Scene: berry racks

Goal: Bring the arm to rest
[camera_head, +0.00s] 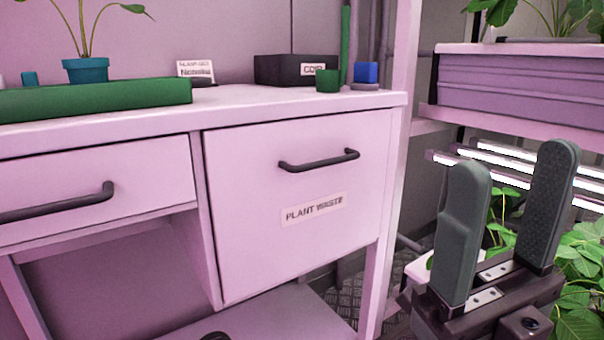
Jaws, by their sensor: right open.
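My right gripper (507,215) is in the lower right of the head view. Its two dark grey fingers point up and stand apart, with nothing between them. It is to the right of the pink bench (240,102), in front of the lit plant rack. No part of it touches the bench in this view. My left gripper is not in view.
The bench has a shut "PLANT WASTE" front (290,240) and a drawer (100,195), both with dark handles. On top are a green tray (100,100), a potted seedling (86,70), a black box (285,70) and a blue block (366,72). Leafy plants (580,290) grow behind my gripper.

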